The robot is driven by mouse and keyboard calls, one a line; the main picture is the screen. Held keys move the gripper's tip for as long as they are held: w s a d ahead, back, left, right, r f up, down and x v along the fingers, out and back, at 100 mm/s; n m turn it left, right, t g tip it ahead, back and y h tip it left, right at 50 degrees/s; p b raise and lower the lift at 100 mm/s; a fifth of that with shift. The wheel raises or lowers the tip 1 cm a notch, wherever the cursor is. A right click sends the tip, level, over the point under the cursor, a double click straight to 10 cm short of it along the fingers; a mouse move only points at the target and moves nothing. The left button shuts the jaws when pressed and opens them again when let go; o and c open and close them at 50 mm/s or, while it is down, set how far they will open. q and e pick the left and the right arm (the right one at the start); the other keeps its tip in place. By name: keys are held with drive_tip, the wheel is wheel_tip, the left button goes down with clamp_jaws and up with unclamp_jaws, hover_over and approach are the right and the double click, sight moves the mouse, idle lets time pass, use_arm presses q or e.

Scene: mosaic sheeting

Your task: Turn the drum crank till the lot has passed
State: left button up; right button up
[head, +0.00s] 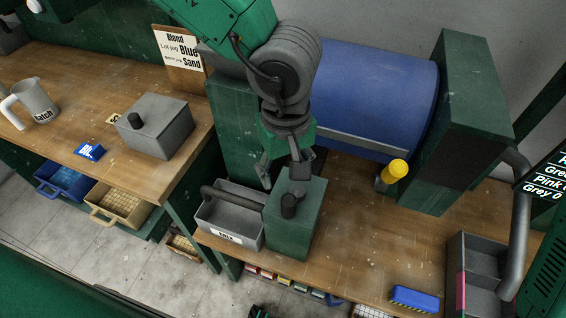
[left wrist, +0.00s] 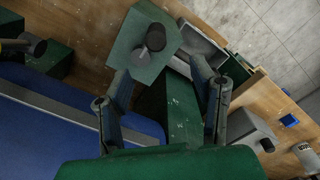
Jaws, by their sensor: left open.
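The blue drum (head: 378,98) lies on its side between two green stands on the wooden bench; it also fills the lower left of the left wrist view (left wrist: 50,125). My right gripper is not in view.
A grey labelled bin (head: 230,220) stands beside the green box, with a dark tube (head: 235,198) above it. A grey divided tray (head: 480,265) and a grey pipe (head: 518,215) are at right. A blue block (head: 414,298) lies at the front edge. The bench before the drum is mostly clear.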

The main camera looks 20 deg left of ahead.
sight(292, 200)
use_arm(q)
drive_tip(key=f, duration=0.2)
drive_tip(key=d+f+b, duration=0.1)
drive_tip(key=f, duration=0.5)
drive_tip(key=shift+d+f, duration=0.25)
drive_tip(key=f, duration=0.1)
drive_tip(key=f+b, duration=0.1)
drive_tip(key=f, duration=0.1)
drive_tip(key=shift+a+f, duration=0.1)
drive_tip(key=shift+a, duration=0.25)
drive_tip(key=shift+a+f, duration=0.25)
drive_tip(key=shift+f, duration=0.15)
drive_tip(key=shift+d, duration=0.4)
drive_tip(key=c, duration=1.1)
drive_tip(key=shift+d+r, duration=0.1)
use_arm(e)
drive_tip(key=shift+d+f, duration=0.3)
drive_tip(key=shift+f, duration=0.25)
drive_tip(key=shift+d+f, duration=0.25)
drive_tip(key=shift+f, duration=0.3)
